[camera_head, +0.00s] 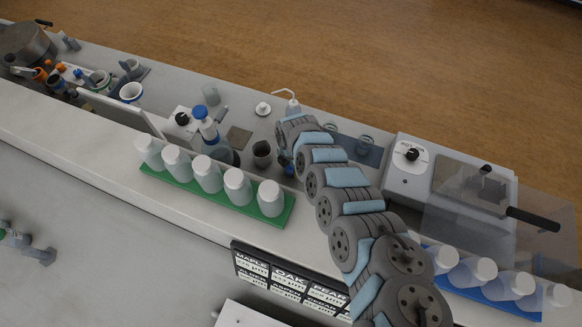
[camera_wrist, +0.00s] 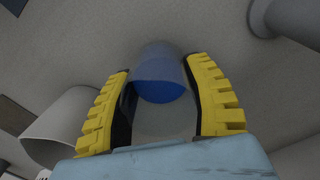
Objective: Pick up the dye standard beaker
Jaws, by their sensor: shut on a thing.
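The dye standard beaker (camera_wrist: 160,80) is a clear vessel with blue liquid, between the two yellow fingers of my gripper (camera_wrist: 158,72) in the wrist view. The fingers are shut on its sides. In the head view, my gripper (camera_head: 287,162) is at the bench near its middle, mostly hidden by my arm, and a small patch of blue shows there. I cannot tell whether the beaker still touches the bench.
A dark grey cup (camera_head: 262,150) stands just left of my gripper. A green rack (camera_head: 160,175) with several white-capped bottles is further left. A white-topped instrument (camera_head: 410,165) stands right. A pale cup (camera_wrist: 55,125) is close by in the wrist view.

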